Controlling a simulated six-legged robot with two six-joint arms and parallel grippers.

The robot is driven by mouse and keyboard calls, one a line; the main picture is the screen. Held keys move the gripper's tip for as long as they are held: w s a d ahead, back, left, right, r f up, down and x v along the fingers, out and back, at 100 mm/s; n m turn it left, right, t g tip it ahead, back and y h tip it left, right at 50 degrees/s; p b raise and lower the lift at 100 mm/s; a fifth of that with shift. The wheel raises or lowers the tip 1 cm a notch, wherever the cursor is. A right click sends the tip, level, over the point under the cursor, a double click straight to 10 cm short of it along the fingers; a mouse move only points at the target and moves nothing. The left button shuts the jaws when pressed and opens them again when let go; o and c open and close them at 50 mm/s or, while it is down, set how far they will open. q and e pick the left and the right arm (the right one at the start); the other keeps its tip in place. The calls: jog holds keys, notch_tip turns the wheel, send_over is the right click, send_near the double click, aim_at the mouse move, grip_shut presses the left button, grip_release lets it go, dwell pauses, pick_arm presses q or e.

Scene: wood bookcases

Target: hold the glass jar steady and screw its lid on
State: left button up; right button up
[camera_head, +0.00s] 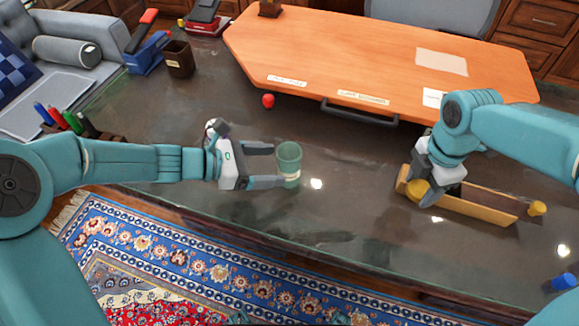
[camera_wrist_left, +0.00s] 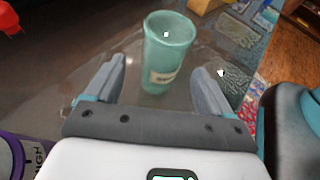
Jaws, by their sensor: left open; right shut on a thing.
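The greenish glass jar (camera_head: 289,157) stands upright and open-topped on the dark desk, with a pale label low on its side. My left gripper (camera_head: 274,165) is open, with its fingers pointing at the jar. In the left wrist view the jar (camera_wrist_left: 168,50) is between and slightly beyond the open fingertips (camera_wrist_left: 160,72), with gaps on both sides. My right gripper (camera_head: 425,192) is shut on a round yellow lid (camera_head: 416,189) at the left end of a long yellow tray. The gripper partly hides the lid.
A blue object (camera_head: 563,282) lies at the right. An orange board (camera_head: 380,50) with a dark handle and a red ball (camera_head: 268,101) are behind the jar. The desk around the jar is clear.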

aim_at(289, 164)
pick_arm(q)
jog(key=x, duration=0.5)
jog(key=shift+d+r, duration=0.1)
jog(key=shift+d, duration=0.1)
jog(key=c, duration=1.1)
